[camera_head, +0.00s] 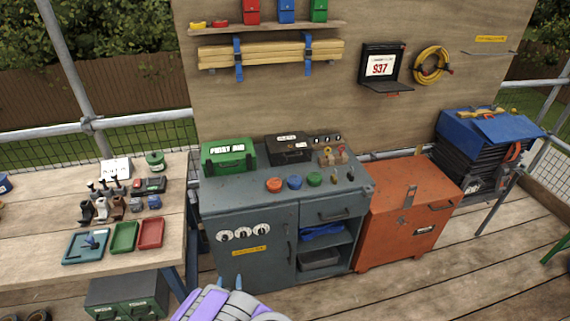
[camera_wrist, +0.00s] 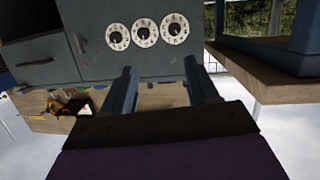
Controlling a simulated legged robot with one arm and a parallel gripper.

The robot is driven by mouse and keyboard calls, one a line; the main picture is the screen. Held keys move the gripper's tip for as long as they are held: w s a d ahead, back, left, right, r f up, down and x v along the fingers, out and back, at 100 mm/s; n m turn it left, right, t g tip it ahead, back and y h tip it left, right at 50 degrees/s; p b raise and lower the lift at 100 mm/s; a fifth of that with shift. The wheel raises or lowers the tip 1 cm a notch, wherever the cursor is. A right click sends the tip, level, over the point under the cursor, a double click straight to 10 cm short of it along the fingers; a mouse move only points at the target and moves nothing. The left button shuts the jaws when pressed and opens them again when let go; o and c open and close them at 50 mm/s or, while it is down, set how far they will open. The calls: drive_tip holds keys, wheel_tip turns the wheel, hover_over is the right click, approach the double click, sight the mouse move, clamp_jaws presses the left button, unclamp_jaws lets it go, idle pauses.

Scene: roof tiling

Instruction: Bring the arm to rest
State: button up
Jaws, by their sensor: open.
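My gripper shows at the bottom of the head view as a purple and grey arm end with two small blue fingertips (camera_head: 231,283). It is in front of the grey workbench cabinet (camera_head: 262,271). In the wrist view my gripper (camera_wrist: 160,82) has its two dark fingers well apart with nothing between them. Beyond the fingertips are the cabinet's front and its three white dials (camera_wrist: 146,33). The wrist view looks turned upside down. The rest of my arm is mostly out of view.
An orange chest (camera_head: 404,225) stands right of the cabinet. A wooden table (camera_head: 60,262) with trays and small parts stands on the left. A black and blue tool chest (camera_head: 470,165) is at the far right. Bare plank floor (camera_head: 440,290) lies at the front right.

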drive_tip(key=w+d+r+m+g, duration=0.1)
drive_tip(key=w+d+r+g, duration=0.1)
drive_tip(key=w+d+r, duration=0.3)
drive_tip(key=w+d+r+m+g, duration=0.1)
drive_tip(key=w+r+g, duration=0.15)
drive_tip(key=r, duration=0.55)
drive_tip(key=s+d+r+g, duration=0.4)
drive_tip(key=s+d+r, duration=0.2)
drive_tip(key=d+r, duration=0.55)
drive_tip(key=s+d+r+g, duration=0.2)
drive_tip(key=s+d+r, duration=0.3)
drive_tip(key=s, duration=0.7)
drive_tip(key=s+d+r+g+h, duration=0.1)
drive_tip(key=s+d+r+g, duration=0.2)
drive_tip(key=s, duration=1)
drive_tip(key=s+d+r+g, duration=0.3)
drive_tip(key=s+d+r, duration=0.5)
drive_tip(key=s, duration=0.5)
drive_tip(key=shift+s+d+r+h, duration=0.25)
drive_tip(key=shift+r+h, duration=0.15)
drive_tip(key=shift+r, duration=0.3)
drive_tip(key=shift+w, duration=0.2)
